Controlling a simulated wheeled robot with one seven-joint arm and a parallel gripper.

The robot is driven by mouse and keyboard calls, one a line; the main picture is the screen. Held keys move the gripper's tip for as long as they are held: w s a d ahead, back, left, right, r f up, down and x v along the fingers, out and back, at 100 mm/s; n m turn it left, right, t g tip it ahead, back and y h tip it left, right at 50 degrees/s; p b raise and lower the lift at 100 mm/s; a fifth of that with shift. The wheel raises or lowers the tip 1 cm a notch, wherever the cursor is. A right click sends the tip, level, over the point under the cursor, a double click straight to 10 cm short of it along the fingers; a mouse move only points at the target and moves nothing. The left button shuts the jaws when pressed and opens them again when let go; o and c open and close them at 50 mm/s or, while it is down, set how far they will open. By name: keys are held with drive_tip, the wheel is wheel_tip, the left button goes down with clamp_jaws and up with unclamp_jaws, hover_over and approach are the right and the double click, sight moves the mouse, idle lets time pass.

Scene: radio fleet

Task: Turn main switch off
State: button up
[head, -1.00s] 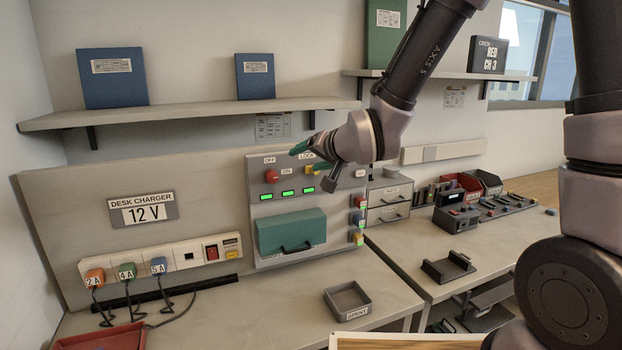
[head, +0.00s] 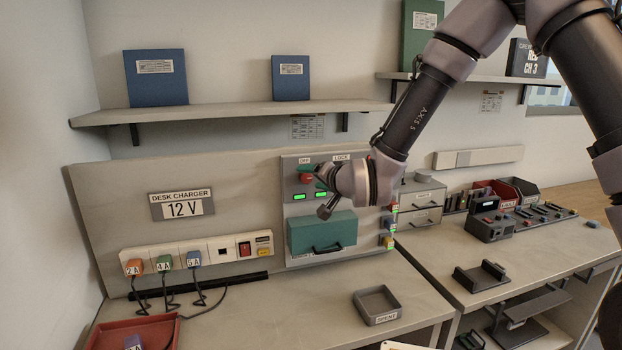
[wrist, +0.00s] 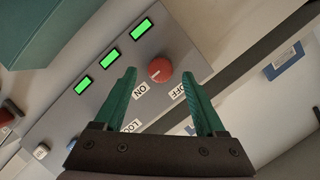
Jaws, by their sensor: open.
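The red round knob (head: 306,178) sits on the grey panel (head: 293,220), beside OFF and ON labels. In the wrist view the knob (wrist: 162,68) shows between my two green fingertips, with its white mark toward the ON label (wrist: 140,90). The OFF label (wrist: 177,91) is on its other side. My gripper (head: 312,181) is open in front of the panel and hides part of it. In the wrist view its fingers (wrist: 159,76) stand apart on either side of the knob; whether they touch it I cannot tell.
Green lights (wrist: 111,58) are lit in a row beside the knob. A teal cover with a handle (head: 321,230) is below. A power strip (head: 195,252) with a red rocker switch (head: 244,249) and several plugs is left. A grey tray (head: 377,305) stands on the bench.

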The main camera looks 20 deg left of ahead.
drive_tip(key=shift+w+a+f, duration=0.2)
drive_tip(key=shift+w+a, duration=0.25)
drive_tip(key=shift+a, duration=0.05)
clamp_jaws()
